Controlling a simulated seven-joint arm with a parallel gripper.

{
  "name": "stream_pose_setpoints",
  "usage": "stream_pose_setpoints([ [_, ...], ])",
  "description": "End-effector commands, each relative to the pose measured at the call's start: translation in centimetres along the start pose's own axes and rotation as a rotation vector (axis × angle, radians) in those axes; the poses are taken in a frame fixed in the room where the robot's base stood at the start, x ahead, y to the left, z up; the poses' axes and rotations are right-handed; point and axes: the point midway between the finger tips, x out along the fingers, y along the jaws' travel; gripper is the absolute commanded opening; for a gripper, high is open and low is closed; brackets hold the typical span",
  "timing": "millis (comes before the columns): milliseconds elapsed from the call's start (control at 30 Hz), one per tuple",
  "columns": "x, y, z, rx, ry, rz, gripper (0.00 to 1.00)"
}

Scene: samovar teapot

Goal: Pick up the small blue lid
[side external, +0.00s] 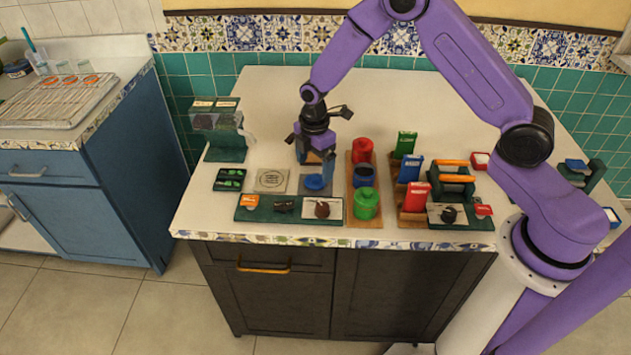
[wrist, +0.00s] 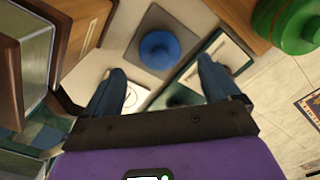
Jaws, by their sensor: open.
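The small blue lid (side external: 315,182) is a low round disc with a raised middle, lying on a grey square pad (side external: 304,190) on the white counter. It also shows in the wrist view (wrist: 160,50), on the same dark pad (wrist: 181,23). My gripper (side external: 314,166) points down just above the lid in the side view, with its blue fingers spread. In the wrist view my gripper (wrist: 163,72) is open and empty, and the lid appears ahead of the gap between the fingertips. I see no contact with the lid.
A wooden tray (side external: 364,220) with red, blue and green canisters stands close right of the pad. A dark green tray (side external: 264,215) lies in front. A square tile (side external: 271,181) lies to the left, and a green box dispenser (side external: 222,148) stands behind it. The counter's back is clear.

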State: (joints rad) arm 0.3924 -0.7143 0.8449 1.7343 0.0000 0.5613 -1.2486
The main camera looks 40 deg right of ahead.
Motion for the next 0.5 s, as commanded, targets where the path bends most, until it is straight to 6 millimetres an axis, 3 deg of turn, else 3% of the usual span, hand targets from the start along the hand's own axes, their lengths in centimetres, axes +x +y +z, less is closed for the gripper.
stream_pose_setpoints([
  [233, 3.2, -0.1, 0.3, 0.000, -0.001, -0.003, 0.90],
  [500, 3.8, 0.0, 0.3, 0.000, 0.000, 0.000, 0.90],
])
